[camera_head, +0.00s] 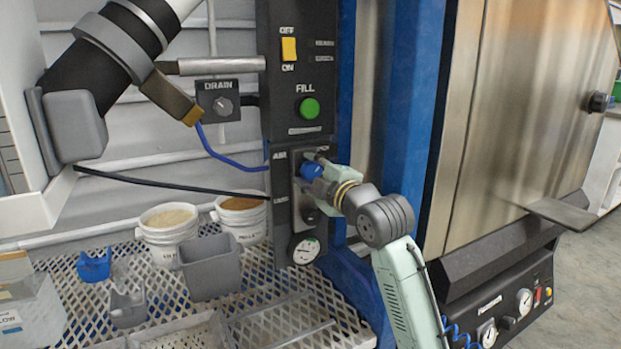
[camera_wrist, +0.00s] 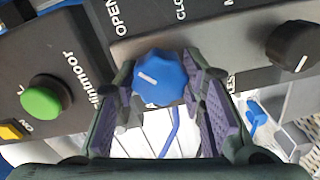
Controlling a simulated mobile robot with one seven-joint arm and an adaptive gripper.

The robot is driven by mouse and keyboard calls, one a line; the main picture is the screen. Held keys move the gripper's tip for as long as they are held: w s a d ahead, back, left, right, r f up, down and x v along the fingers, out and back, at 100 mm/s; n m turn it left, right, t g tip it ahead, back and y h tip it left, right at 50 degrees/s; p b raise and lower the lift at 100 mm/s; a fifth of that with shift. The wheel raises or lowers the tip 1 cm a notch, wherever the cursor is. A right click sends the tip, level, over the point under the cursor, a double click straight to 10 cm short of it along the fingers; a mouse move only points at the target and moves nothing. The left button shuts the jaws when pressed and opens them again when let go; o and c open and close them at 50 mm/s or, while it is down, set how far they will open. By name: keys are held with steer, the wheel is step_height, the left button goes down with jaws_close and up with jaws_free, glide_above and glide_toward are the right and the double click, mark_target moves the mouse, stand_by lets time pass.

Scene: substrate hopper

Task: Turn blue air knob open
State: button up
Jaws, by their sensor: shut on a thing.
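The blue air knob (camera_head: 312,171) is on the black control panel (camera_head: 298,140), below the green fill button. In the wrist view the blue knob (camera_wrist: 160,78) sits between my gripper's two fingers, with a white pointer line on its face. The words OPEN and CLOSE are printed on the panel beside it. My gripper (camera_head: 318,178) reaches the panel from the right and is shut on the knob; it also shows in the wrist view (camera_wrist: 162,95). My fingers hide part of the panel labels around the knob in the head view.
A green fill button (camera_head: 309,108) and a yellow on/off switch (camera_head: 289,48) are above. A gauge (camera_head: 305,250) is below. In the wrist view a black knob (camera_wrist: 293,45) is to the right. Buckets (camera_head: 168,222) and a grey bin (camera_head: 209,268) stand on the mesh shelf.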

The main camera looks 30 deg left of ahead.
steer(key=shift+n, duration=0.5)
steer(key=o, duration=1.2)
steer(key=v, duration=1.2)
